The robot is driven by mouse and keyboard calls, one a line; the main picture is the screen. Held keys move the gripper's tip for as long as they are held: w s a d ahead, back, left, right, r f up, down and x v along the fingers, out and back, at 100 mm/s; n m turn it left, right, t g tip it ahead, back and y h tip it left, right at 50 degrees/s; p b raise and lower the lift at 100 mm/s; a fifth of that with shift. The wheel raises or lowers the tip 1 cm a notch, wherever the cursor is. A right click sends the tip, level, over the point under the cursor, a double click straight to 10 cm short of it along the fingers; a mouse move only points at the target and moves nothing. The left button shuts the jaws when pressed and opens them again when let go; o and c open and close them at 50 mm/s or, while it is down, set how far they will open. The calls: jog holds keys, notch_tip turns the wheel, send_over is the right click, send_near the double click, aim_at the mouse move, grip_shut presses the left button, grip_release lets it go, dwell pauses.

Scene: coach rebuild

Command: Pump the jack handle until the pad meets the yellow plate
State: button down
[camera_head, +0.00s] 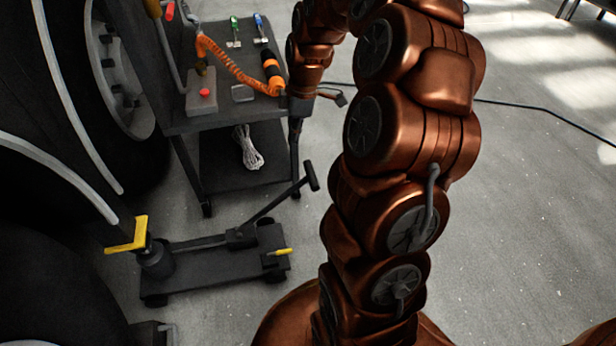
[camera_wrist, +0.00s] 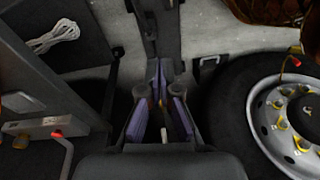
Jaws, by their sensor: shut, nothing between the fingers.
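The jack (camera_head: 212,273) stands low on the floor in the head view. Its dark handle (camera_head: 278,205) slants up to the right and ends in a crossbar grip. The round pad (camera_head: 156,259) is at its left end, below the yellow plate (camera_head: 127,246). I cannot tell the exact gap between them. A small yellow lever (camera_head: 281,252) sits on the jack's right end. My gripper (camera_wrist: 160,85) is shut and empty in the wrist view. A long dark shape lies beyond the fingertips, and I cannot tell which part it is. In the head view my arm hides much of the gripper.
A tool cart (camera_head: 222,118) with a coiled orange hose (camera_head: 238,72) and a red button (camera_head: 204,93) stands behind the jack. White rope (camera_head: 248,148) lies on its lower shelf. A large wheel (camera_head: 118,75) is at the left. The floor on the right is mostly clear.

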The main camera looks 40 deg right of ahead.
jog(key=n+b, duration=0.1)
jog(key=b, duration=0.1)
send_over(306, 177)
notch_tip(306, 177, down, 5)
jog(key=shift+d+r+p, duration=0.25)
jog(key=shift+d+p, duration=0.05)
jog(key=shift+f, duration=0.1)
jog(key=f+b, duration=0.1)
jog(key=f, duration=0.2)
jog(key=a+f+b, duration=0.1)
jog(key=f, duration=0.3)
jog(key=a+f+b, duration=0.1)
jog(key=f, duration=0.2)
jog(key=shift+w+f+b, duration=0.2)
jog(key=shift+w+b, duration=0.1)
jog(key=shift+b, duration=0.1)
jog(key=shift+s+d+f+b, duration=0.3)
jog(key=shift+d+f+b, duration=0.25)
jog(key=shift+d+f, duration=0.3)
jog(key=shift+s+d+f, duration=0.1)
jog(key=shift+d+f, duration=0.15)
jog(key=shift+f, duration=0.2)
jog(key=shift+f+t, duration=0.1)
jog(key=shift+t, duration=0.2)
